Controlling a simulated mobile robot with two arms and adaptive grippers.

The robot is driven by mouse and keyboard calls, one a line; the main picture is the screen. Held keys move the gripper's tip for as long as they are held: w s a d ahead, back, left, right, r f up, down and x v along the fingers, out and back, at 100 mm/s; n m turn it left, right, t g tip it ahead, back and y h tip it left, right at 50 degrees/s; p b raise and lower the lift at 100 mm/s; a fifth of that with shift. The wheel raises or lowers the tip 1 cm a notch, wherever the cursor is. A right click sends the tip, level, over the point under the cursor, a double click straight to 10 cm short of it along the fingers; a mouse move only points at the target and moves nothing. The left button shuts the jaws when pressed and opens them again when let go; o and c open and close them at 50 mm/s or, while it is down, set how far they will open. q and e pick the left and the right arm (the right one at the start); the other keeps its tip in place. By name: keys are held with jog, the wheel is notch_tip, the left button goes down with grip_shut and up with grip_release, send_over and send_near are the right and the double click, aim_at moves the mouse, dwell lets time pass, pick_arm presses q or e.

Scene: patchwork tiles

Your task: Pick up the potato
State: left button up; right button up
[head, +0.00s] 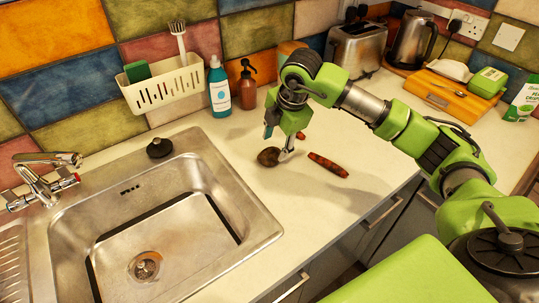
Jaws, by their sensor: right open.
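A brown potato (268,157) lies on the pale countertop, right of the sink. My right gripper (284,150) points down right at the potato. One silvery finger stands just beside the potato's right side; the other finger is partly hidden by the gripper's body. The gripper is open, and the potato rests on the counter. I cannot tell whether a finger touches it. My left gripper is out of view.
A dark red, mottled long object (328,165) lies just right of the gripper. The steel sink (262,222) is at the left. A blue-labelled bottle (219,88), a brown pump bottle (247,88) and a toaster (357,48) stand along the wall. The counter's front is clear.

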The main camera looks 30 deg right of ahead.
aim_at(271, 153)
jog(key=x, duration=0.1)
jog(key=p+x, duration=0.1)
jog(key=x, duration=0.1)
jog(key=p+x, duration=0.1)
jog(key=shift+a+f, duration=0.3)
jog(key=shift+f, duration=0.1)
jog(key=shift+w+f, duration=0.1)
jog(key=shift+f, duration=0.2)
jog(key=c, duration=0.9)
